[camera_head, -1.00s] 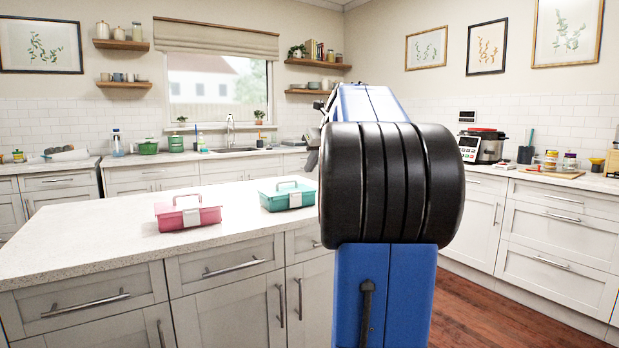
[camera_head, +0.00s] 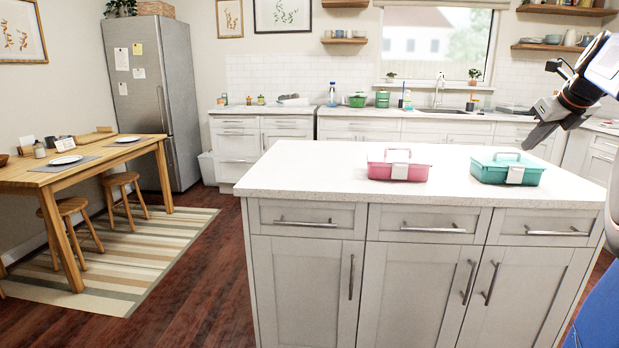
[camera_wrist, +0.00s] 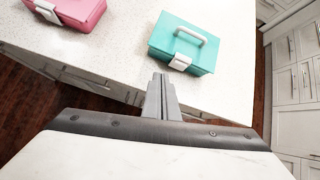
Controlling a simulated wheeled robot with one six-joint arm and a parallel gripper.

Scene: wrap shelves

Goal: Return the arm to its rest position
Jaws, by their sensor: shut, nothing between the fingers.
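My gripper (camera_head: 541,134) is at the right edge of the head view, raised above the right end of the island, near the teal box. It points down and to the left. In the wrist view my gripper (camera_wrist: 160,78) is shut with its fingers together and nothing between them. The fingertips appear just below the teal box (camera_wrist: 184,45) in that picture, apart from it as far as I can tell. Part of my arm is cut off by the right edge of the head view.
The island (camera_head: 300,165) carries a pink box (camera_head: 398,167) and the teal box (camera_head: 506,170). Its left part is bare. A dining table (camera_head: 85,165) with stools stands at left, by a fridge (camera_head: 152,100). Wooden floor lies between table and island.

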